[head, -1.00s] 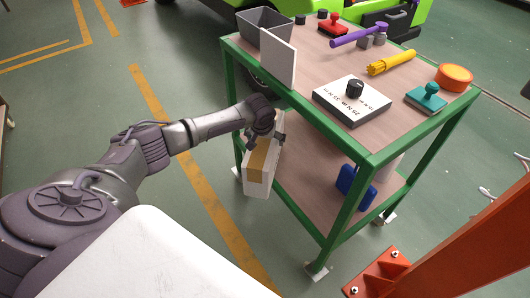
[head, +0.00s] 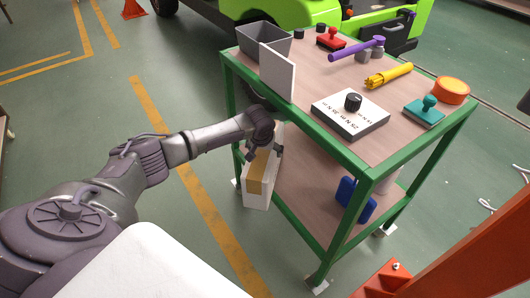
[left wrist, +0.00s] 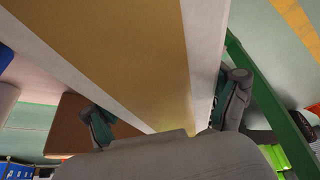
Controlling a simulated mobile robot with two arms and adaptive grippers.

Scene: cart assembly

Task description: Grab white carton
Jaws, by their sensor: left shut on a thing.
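The white carton (head: 257,193) with a tan band hangs at the left side of the green cart, beside the lower shelf, in the head view. My left gripper (head: 264,151) is shut on its upper part. In the left wrist view the carton (left wrist: 204,50) fills the upper middle, its tan band running down toward the palm. The fingers of my left gripper (left wrist: 165,118) lie on either side of it. Whether the carton touches the shelf is hard to tell. My right gripper is not in view.
The green cart (head: 355,190) has a crowded top with a grey bin (head: 262,42), an upright white panel (head: 277,72) and a white box with a black knob (head: 349,115). A blue object (head: 355,199) stands on the lower shelf. Floor left of the cart is clear.

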